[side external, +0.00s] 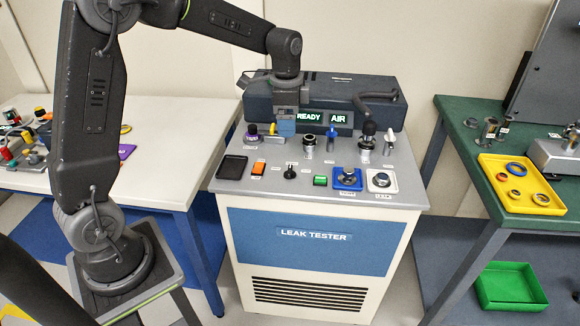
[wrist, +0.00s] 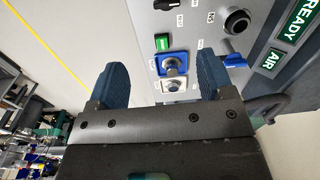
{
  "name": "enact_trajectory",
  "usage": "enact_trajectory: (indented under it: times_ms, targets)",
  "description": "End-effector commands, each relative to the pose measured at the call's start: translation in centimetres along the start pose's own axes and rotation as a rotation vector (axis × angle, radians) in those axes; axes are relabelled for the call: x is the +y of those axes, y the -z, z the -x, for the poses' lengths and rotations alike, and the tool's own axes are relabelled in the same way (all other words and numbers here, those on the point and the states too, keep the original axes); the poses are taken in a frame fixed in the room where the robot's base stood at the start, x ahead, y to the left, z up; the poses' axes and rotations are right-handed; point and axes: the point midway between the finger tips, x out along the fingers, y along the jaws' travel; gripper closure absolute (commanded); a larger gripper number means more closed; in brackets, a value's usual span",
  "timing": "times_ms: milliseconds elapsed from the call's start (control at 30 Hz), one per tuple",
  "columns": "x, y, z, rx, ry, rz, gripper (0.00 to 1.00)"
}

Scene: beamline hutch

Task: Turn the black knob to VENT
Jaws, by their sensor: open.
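The black knob (side external: 290,173) is a small pointer knob on the grey top panel of the leak tester (side external: 314,236), near the front. It also shows at the top edge of the wrist view (wrist: 166,4), partly cut off. The marks around it are too small to read, so I cannot tell its setting. The display (side external: 324,118) reads READY and AIR. My gripper (side external: 286,126) is above the rear left of the panel, apart from the knob. In the wrist view its two blue fingers (wrist: 161,77) are wide apart with nothing held between them.
A green button (side external: 320,181), an orange switch (side external: 258,168) and a black tray (side external: 232,167) share the panel's front. Fittings sit in blue (side external: 347,179) and white (side external: 381,181) holders. A blue lever (side external: 331,140) and black-topped valves stand behind. Tables flank the tester.

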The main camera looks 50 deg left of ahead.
Motion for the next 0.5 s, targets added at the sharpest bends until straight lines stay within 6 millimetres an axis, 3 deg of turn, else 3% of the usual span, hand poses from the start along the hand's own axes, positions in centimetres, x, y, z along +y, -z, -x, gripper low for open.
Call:
enact_trajectory:
  times_ms: [167, 367, 500]
  targets:
    - [-1.6, 0.3, -2.0, -0.021, -0.029, -0.054, 0.26]
    - [-1.6, 0.3, -3.9, -0.023, -0.033, -0.061, 0.26]
    - [-1.5, 0.2, -6.6, -0.024, -0.034, -0.06, 0.26]
